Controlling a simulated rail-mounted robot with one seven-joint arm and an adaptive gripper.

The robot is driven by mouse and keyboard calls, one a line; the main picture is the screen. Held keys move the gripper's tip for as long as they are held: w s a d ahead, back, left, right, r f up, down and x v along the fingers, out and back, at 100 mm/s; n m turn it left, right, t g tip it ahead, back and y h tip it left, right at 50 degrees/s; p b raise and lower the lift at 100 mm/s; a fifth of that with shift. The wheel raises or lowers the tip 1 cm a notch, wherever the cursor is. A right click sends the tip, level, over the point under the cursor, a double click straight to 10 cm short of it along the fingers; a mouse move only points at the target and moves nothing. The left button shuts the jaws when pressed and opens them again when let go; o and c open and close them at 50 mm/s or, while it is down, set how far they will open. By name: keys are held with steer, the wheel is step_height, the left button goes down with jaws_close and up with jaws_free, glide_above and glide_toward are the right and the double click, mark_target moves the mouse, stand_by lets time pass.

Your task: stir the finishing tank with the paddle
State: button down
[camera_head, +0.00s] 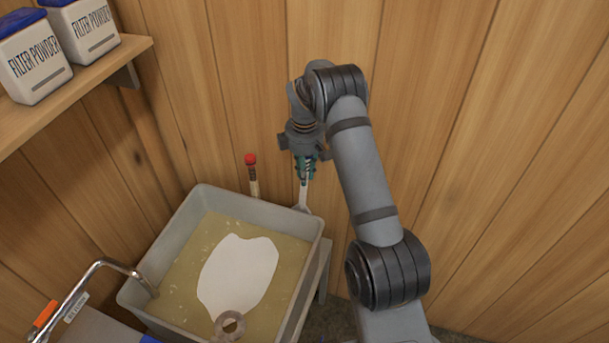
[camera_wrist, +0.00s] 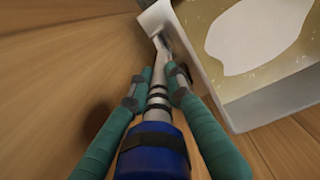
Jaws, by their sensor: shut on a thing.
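The finishing tank (camera_head: 190,215) is a pale grey rectangular tub of yellowish liquid with a white patch (camera_head: 238,272) on it. Its corner also shows in the wrist view (camera_wrist: 223,88). My gripper (camera_head: 304,170) is beyond the tank's back right corner, near the wood wall. In the wrist view, my gripper's green fingers (camera_wrist: 155,90) are shut on a blue-handled tool (camera_wrist: 152,152) with a pale shaft and black bands. Its far end (camera_head: 303,208) is at the tank's back right corner, apparently outside the rim. I cannot tell whether this is the paddle.
A red-knobbed wooden stick (camera_head: 254,178) stands behind the tank's back rim. A bent metal pipe (camera_head: 100,263) reaches the tank's left side. Filter powder tubs (camera_head: 35,65) stand on a shelf (camera_head: 80,88) at upper left.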

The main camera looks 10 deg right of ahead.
steer(key=shift+r+p, duration=3.6)
steer(key=shift+r, duration=1.5)
